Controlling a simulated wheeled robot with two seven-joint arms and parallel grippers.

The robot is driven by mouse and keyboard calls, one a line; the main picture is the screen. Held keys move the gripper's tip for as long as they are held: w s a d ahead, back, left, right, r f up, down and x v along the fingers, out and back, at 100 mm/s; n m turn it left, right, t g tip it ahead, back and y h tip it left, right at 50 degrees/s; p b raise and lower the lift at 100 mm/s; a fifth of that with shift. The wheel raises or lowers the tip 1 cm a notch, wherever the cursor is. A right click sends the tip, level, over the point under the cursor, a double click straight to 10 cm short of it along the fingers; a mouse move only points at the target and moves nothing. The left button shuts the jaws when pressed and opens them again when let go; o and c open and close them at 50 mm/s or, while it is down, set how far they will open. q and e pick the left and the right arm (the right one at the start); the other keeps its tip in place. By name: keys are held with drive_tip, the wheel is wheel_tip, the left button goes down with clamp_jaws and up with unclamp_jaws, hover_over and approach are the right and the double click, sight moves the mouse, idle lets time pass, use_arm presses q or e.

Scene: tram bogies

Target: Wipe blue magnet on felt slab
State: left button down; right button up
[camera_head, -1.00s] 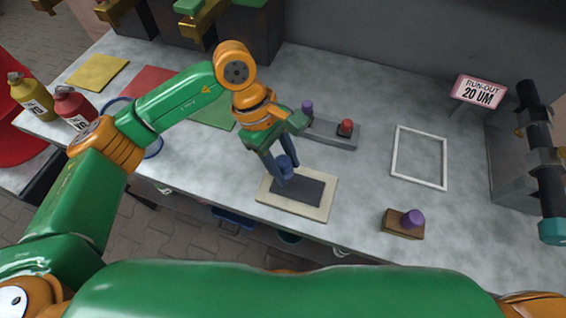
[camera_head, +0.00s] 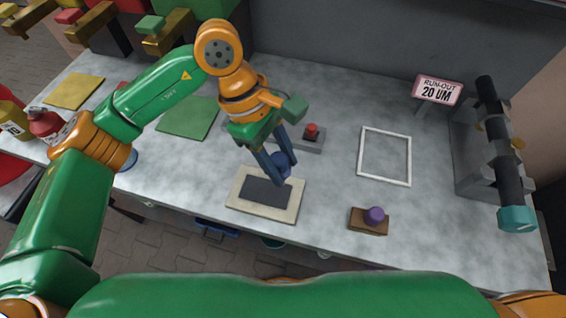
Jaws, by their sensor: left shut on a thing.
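The felt slab is a dark grey pad (camera_head: 262,191) on a cream board (camera_head: 238,203), lying flat near the front of the bench. My left gripper (camera_head: 279,176) points down over the slab's right back part. It is shut on the blue magnet (camera_head: 281,164), a short blue round piece between its fingers. The fingertips are at or just above the dark pad; I cannot tell whether the magnet touches it. My right gripper is not in view.
A grey block with a red knob (camera_head: 311,131) stands behind the gripper, partly hidden. A brown block with a purple knob (camera_head: 374,215) stands to the right. A white frame (camera_head: 386,156), green mat (camera_head: 188,118) and run-out sign (camera_head: 438,91) lie or stand around.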

use_arm(q)
drive_tip(key=shift+r, duration=0.65)
drive_tip(key=shift+d+r, duration=0.2)
drive_tip(key=shift+a+r+p, duration=0.1)
drive_tip(key=shift+r+p, duration=0.3)
drive_tip(key=shift+p, duration=0.1)
wheel_tip(320, 180, up, 8)
drive_tip(key=p, duration=0.4)
drive_tip(key=shift+f+p, duration=0.25)
drive_tip(key=shift+p, duration=0.15)
drive_tip(key=shift+f, duration=0.15)
